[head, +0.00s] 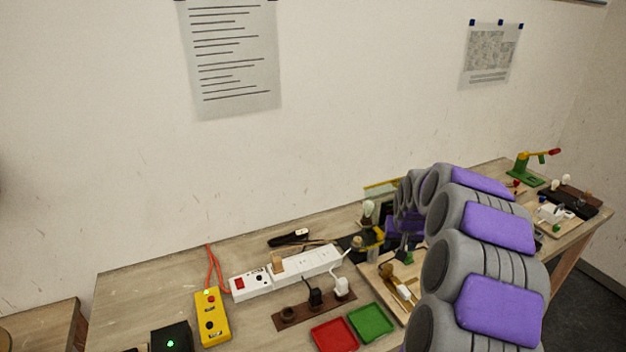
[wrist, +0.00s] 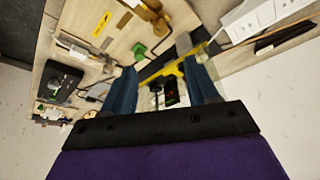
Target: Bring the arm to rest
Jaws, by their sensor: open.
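My arm rises over the right half of the workbench (head: 150,290) in the head view and bends down at its far end. My gripper shows in the wrist view (wrist: 162,88), with its two blue fingers well apart. No held object can be made out between them. A yellow bar-like thing (wrist: 165,71) appears between and beyond the fingers; I cannot tell its distance from them. In the head view the fingertips are small and partly lost among things on the bench.
A white power strip (head: 300,262), a yellow box with a red button (head: 212,318), a red tray (head: 334,335) and a green tray (head: 371,322) lie left of my arm. A green clamp-like stand (head: 525,170) is at the far right.

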